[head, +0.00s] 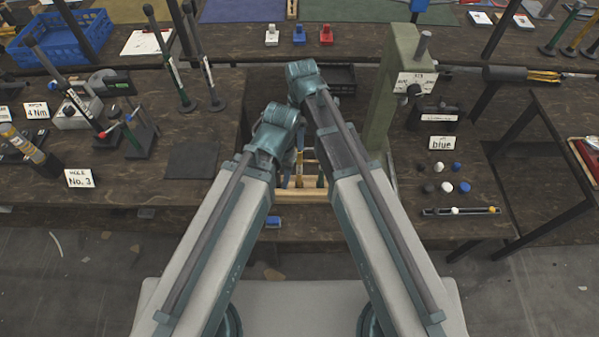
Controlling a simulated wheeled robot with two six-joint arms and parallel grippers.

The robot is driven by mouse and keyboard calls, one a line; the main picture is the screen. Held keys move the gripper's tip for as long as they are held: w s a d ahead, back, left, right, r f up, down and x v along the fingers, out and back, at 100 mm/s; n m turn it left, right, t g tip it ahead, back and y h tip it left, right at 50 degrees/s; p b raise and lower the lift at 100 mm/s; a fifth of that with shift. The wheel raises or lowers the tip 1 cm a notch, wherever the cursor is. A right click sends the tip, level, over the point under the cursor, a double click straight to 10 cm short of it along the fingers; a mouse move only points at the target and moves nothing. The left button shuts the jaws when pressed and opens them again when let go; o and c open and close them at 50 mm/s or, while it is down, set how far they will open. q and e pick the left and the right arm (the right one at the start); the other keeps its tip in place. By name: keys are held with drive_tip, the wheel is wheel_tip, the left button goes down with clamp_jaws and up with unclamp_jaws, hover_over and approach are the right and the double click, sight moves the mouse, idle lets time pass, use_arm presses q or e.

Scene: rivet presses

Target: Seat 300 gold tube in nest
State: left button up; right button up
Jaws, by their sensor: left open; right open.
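A gold-yellow tube (22,144) with a dark lower end lies tilted at the far left of the table. Dark pieces are beside and under it; I cannot tell whether one of them is a nest. No number can be read on the tube. Both of my arms reach forward over the middle of the table, well to the right of this tube. Their links hide both grippers, so I see no fingertips and nothing held. I cannot make out a clear nest in the head view.
A "No. 3" card (80,178) and a dark mat (191,160) lie on the left. A tall green-grey press (393,95) stands right of my arms. A wooden crate (301,195) is between them. Several small caps and a black strip (461,211) lie at the right.

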sight(299, 156)
drive_tip(key=shift+n, duration=0.8)
drive_tip(key=f+b, duration=0.2)
drive_tip(key=w+f+b, duration=0.1)
drive_tip(key=f+b, duration=0.2)
drive_tip(key=w+f+b, duration=0.1)
drive_tip(key=f+b, duration=0.2)
drive_tip(key=shift+a+f, duration=0.2)
drive_tip(key=shift+a, duration=0.1)
drive_tip(key=shift+b, duration=0.35)
wheel_tip(299, 156, down, 5)
drive_tip(key=b, duration=0.5)
drive_tip(key=shift+a+f, duration=0.1)
drive_tip(key=shift+f, duration=0.05)
clamp_jaws()
